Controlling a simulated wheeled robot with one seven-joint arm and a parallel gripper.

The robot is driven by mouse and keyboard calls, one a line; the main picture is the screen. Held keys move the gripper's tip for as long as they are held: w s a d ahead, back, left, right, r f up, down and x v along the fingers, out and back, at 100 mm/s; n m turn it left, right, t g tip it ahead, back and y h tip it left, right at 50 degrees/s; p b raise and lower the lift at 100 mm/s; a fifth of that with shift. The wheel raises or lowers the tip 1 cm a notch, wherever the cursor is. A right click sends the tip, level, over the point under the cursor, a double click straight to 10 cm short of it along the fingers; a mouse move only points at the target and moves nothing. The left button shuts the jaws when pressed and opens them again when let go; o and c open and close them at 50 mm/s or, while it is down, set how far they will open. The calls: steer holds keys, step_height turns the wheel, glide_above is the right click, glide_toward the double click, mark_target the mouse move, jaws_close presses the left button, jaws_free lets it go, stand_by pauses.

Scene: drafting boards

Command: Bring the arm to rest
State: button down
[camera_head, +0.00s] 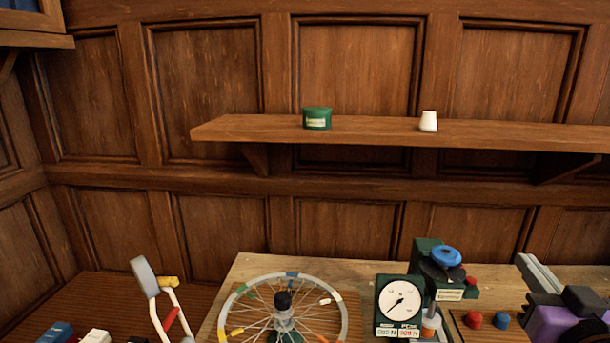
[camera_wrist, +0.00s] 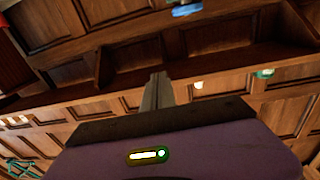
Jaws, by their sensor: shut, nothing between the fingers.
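My gripper (camera_head: 524,262) is at the lower right of the head view, above the bench's right part. Its grey fingers point up and left from a purple and black body, which the picture's edge cuts off. In the wrist view my gripper (camera_wrist: 158,76) shows its fingers together, with nothing between them. They stand clear of everything around them. The rest of my arm is out of view.
A spoked wheel (camera_head: 236,302) and a green dial gauge (camera_head: 399,301) stand on the bench (camera_head: 262,268). Red (camera_head: 473,320) and blue (camera_head: 501,320) knobs lie near my gripper. The wall shelf (camera_head: 370,130) holds a green tin (camera_head: 317,119) and a white jar (camera_head: 428,122).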

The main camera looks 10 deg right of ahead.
steer(key=s+a+f+n+y, duration=0.1)
steer(key=s+a+f+y, duration=0.1)
steer(key=s+a+f, duration=0.5)
steer(key=s+a+f+n+g+y, duration=0.1)
steer(key=s+a+f+y, duration=0.1)
steer(key=s+a+f, duration=0.6)
steer(key=s+a+f+n+g+y+b, duration=0.1)
steer(key=s+a+f, duration=0.6)
steer(key=s, duration=0.8)
steer(key=shift+s+a+f+n+y, duration=0.2)
steer(key=shift+s+f+n+y, duration=0.15)
steer(key=shift+f+n+y, duration=0.25)
